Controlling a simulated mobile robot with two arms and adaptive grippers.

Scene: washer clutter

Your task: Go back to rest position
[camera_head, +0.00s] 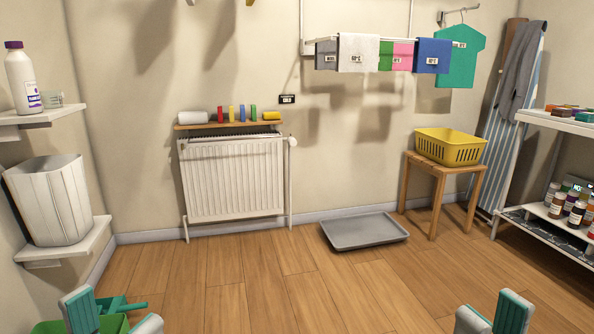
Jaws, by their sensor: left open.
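My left gripper (114,318) is at the bottom left edge, low over the floor area. Its teal-padded fingers stand apart and nothing shows held between them. My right gripper (492,322) is at the bottom right edge.
A green container (112,325) and a teal item (122,304) are behind my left gripper. Wall shelves (75,246) stand left, a rack (560,126) right. A grey tray (362,231) lies on the floor, near a wooden stool (441,178) with a yellow basket (450,147). The middle floor is clear.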

